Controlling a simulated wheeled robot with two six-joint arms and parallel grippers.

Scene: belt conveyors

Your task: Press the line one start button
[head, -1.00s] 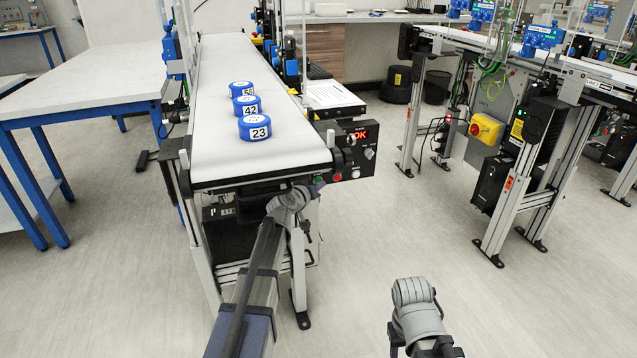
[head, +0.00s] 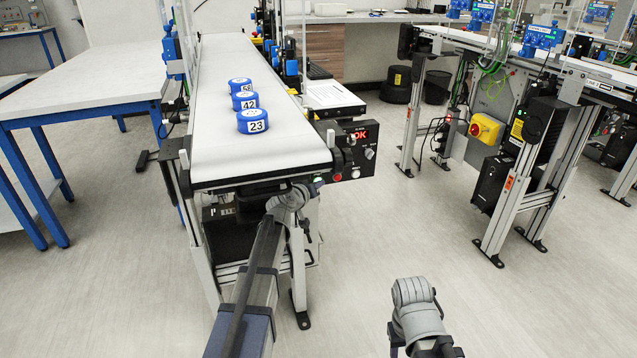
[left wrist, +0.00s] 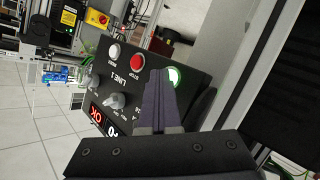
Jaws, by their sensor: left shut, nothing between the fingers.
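The line 1 control panel (left wrist: 140,85) fills the middle of the left wrist view; in the head view its box (head: 355,155) is at the belt's near right corner. Its green button (left wrist: 174,78) glows, partly hidden behind my left gripper (left wrist: 158,76). The gripper is shut and empty, its fingertips right at that button; I cannot tell whether they touch it. A red stop button (left wrist: 137,62) and a white button (left wrist: 114,51) sit beside it. The display (head: 360,134) reads OK. The right arm shows low in the head view, its fingers unseen.
Blue pucks numbered 23 (head: 252,122), 42 (head: 245,101) and 58 (head: 240,86) sit on the white belt (head: 225,150). A blue-legged table (head: 90,85) stands left, another conveyor (head: 585,75) right. Open floor (head: 480,300) lies between.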

